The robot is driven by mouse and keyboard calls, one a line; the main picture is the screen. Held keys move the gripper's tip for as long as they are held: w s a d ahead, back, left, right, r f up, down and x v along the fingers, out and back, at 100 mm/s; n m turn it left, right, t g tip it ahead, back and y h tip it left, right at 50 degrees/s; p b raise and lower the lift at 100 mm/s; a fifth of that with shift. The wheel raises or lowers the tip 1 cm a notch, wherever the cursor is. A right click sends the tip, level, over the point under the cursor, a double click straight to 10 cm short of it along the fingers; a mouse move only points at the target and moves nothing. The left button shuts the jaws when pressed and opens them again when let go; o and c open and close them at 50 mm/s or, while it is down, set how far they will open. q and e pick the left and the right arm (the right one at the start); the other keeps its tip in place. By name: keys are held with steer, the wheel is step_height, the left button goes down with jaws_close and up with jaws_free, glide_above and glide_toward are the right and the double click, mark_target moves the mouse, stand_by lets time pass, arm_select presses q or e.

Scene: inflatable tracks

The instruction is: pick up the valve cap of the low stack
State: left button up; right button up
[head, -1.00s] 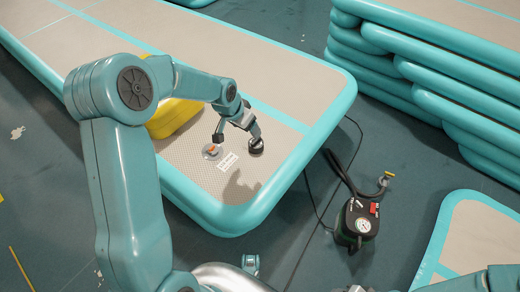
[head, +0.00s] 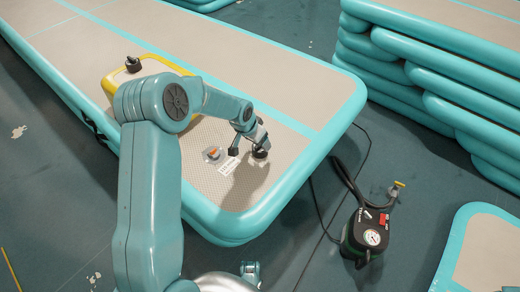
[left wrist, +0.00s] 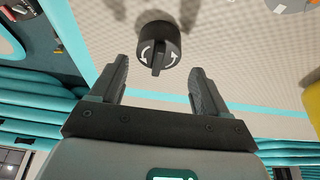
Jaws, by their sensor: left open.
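The valve cap, a round black knob with white arrows and a raised grip bar, shows in the left wrist view (left wrist: 157,42). It stands on the grey top of the low stack (head: 290,112), near its front end, and appears dark in the head view (head: 260,153). My left gripper (head: 247,149) is open and empty, close above the mat by the cap. In the left wrist view the cap lies just beyond the fingertips (left wrist: 160,66), roughly centred between them. Contact is not visible. My right gripper is not in view.
A clear valve fitting with an orange centre (head: 212,154) and a white label (head: 229,166) sit left of the cap. A yellow-edged block (head: 112,82) with a black knob (head: 133,64) is behind my arm. A pump (head: 364,236) stands on the floor, right of the stack; a taller stack (head: 420,80) is beyond.

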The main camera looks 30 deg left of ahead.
mark_target(260, 148)
arm_select(q)
steer(key=b+x, duration=0.1)
steer(key=x, duration=0.2)
steer(key=shift+d+f, duration=0.15)
steer(key=shift+f, duration=0.15)
steer(key=shift+w+f, duration=0.15)
steer(key=c, duration=0.7)
